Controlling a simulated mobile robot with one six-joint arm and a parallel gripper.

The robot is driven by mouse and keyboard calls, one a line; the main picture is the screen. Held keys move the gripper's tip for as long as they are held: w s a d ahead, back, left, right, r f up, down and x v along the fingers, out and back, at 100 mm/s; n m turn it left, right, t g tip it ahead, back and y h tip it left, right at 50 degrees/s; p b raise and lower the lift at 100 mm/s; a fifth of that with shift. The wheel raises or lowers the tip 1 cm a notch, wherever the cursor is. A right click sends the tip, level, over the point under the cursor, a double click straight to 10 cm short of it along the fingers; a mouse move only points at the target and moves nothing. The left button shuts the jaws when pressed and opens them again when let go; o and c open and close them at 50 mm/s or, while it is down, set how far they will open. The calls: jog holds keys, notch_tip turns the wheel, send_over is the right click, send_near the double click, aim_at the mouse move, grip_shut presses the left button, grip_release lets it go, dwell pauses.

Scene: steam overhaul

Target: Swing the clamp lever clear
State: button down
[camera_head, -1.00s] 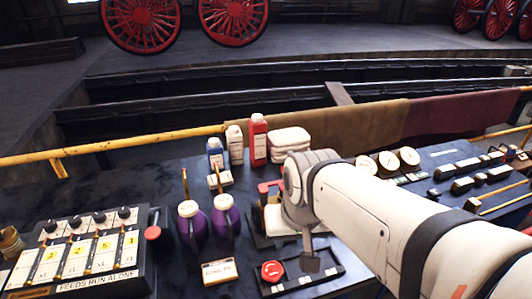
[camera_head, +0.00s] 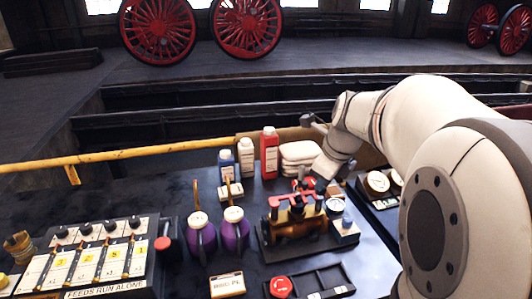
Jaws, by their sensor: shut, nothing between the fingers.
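The clamp (camera_head: 297,192) is a red lever-like part on top of a brass-coloured fixture (camera_head: 292,226) on a dark base, in the middle right of the bench. Which red piece is the lever itself is hard to tell at this size. My gripper (camera_head: 321,178) is just behind and right of the red part, at the end of my arm coming in from the right. Its fingers are small and partly lost against the fixture; they look shut and empty. I cannot tell whether they touch the red part.
Two purple oil cans (camera_head: 202,238) stand left of the fixture. Blue, white and red bottles (camera_head: 269,153) and folded white cloths (camera_head: 299,152) are behind. A small gauge block (camera_head: 344,229) stands close right. A yellow rail (camera_head: 110,156) runs behind.

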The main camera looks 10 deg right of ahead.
jog(key=w+d+m, duration=0.1)
jog(key=m, duration=0.1)
jog(key=w+d+m, duration=0.1)
jog(key=m, duration=0.1)
jog(key=d+m, duration=0.1)
jog(key=shift+w+d+r+m, duration=0.15)
jog(key=shift+w+d+m, duration=0.1)
jog(key=shift+w+m, duration=0.15)
send_near(308, 192)
notch_tip(308, 192, down, 4)
jog(key=s, duration=0.3)
jog(key=w+p, duration=0.1)
jog(key=w, duration=0.2)
jog(key=shift+w+a+f+p, duration=0.15)
jog(key=shift+w+f+p, duration=0.1)
jog(key=shift+f+p, duration=0.15)
jog(key=shift+w+a, duration=0.1)
jog(key=shift+w, duration=0.35)
